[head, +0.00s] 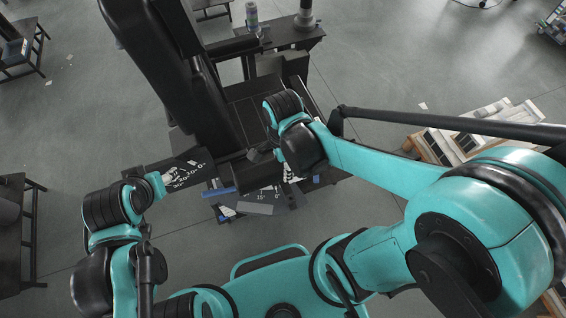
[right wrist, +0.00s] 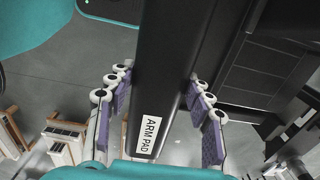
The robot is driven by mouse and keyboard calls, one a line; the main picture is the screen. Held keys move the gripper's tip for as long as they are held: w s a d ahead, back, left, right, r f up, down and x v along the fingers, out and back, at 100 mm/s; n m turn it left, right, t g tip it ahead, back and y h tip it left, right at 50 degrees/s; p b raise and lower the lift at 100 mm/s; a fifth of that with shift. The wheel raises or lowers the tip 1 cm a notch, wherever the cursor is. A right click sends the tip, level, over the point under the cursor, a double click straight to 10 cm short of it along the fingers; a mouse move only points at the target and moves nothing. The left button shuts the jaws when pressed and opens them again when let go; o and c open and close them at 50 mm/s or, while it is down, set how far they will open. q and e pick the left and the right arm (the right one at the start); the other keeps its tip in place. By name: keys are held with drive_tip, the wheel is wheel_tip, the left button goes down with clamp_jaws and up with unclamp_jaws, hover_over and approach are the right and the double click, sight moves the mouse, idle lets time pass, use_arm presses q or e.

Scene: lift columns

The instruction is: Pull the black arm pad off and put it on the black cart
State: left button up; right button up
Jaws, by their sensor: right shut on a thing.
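The black arm pad (right wrist: 175,60), with a white label reading "ARM PAD", runs up the middle of the right wrist view. My right gripper (right wrist: 157,88) has its purple-padded fingers on both sides of the pad, shut on it. A black stand (head: 290,39), perhaps the cart, is behind the chair.
A bottle (head: 252,16) and a dark round-based object (head: 305,15) stand on the black surfaces at the back. Pale wooden furniture (head: 480,140) is at the right. Dark tables stand at the left. Grey floor between is open.

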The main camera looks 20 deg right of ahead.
drive_tip(key=shift+r+p, duration=2.5)
drive_tip(key=shift+r, duration=0.65)
